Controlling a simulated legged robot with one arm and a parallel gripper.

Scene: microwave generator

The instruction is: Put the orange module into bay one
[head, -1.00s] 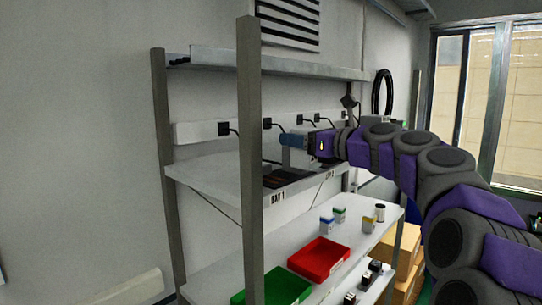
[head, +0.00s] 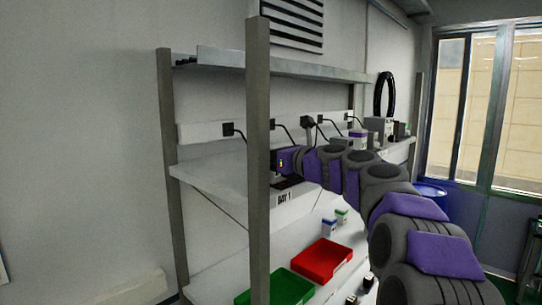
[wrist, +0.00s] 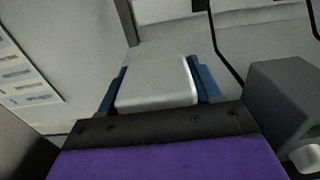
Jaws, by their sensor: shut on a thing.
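My gripper (wrist: 157,78) is shut on a light grey block (wrist: 155,88), which sits between two blue finger-like sides in the wrist view. No orange shows on the block. In the head view my gripper (head: 282,161) is over the middle shelf, and its tip is partly hidden behind the front post. The BAY 1 label (head: 284,198) is on the shelf's front edge, just below my gripper. A dark bay area (head: 286,183) shows above the label, mostly covered by the post and my arm. I cannot tell whether the block touches it.
The front post (head: 258,150) stands close to my gripper. A dark grey box (wrist: 285,95) is at the right in the wrist view. Black cables hang from the wall strip (head: 205,131). Red (head: 322,260) and green (head: 288,288) trays are below. The shelf's left part (head: 215,175) is clear.

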